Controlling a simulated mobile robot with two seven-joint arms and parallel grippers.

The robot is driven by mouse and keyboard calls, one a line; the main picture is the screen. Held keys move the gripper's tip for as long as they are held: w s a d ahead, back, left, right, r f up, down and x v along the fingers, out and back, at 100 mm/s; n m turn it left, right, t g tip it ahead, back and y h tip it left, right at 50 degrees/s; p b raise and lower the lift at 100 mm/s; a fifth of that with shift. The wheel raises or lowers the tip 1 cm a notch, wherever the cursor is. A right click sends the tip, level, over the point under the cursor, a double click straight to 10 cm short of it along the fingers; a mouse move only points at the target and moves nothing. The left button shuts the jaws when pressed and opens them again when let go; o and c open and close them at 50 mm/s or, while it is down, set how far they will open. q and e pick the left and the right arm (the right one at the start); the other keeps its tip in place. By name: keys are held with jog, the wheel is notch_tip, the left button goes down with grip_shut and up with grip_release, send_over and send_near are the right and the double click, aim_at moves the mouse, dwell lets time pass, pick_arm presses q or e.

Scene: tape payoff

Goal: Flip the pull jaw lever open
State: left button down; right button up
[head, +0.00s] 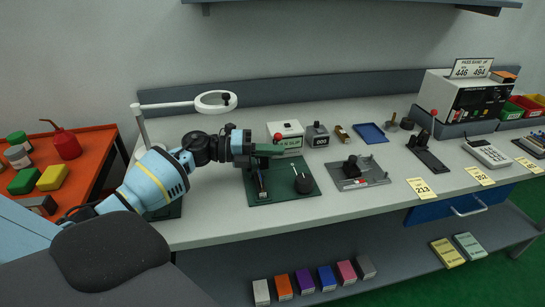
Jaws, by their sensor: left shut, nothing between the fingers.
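My left gripper (276,151) reaches in from the left over the dark green base plate (283,194). It is shut and its fingers look empty. On the plate below it stands a dark upright piece (260,182), partly hidden by the gripper. To its right is a round dark piece with a thin pin (302,184). A red knob (278,137) shows just above the fingers, in front of a white box; I cannot tell whether they touch. I cannot tell for sure which part is the pull jaw lever. My right gripper is not in view.
A grey plate fixture (374,179) lies to the right of the green plate. A white box (293,130) and a small grey box (317,135) stand behind. A ring lamp (216,101) hangs over my arm. The bench front (330,202) is clear.

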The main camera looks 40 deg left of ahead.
pick_arm(q)
jog(key=w+a+r+n, duration=0.1)
jog(key=n, duration=0.2)
jog(key=w+a+r+n+t, duration=0.1)
jog(key=w+a+n, duration=0.1)
jog(key=n, duration=0.1)
jog(key=w+a+r+n+h, duration=0.1)
jog(key=a+r+n, duration=0.1)
jog(key=n, duration=0.2)
jog(key=shift+w+a, duration=0.15)
jog(key=shift+w, duration=0.1)
jog(key=shift+w+a, duration=0.35)
jog(key=shift+a, duration=0.1)
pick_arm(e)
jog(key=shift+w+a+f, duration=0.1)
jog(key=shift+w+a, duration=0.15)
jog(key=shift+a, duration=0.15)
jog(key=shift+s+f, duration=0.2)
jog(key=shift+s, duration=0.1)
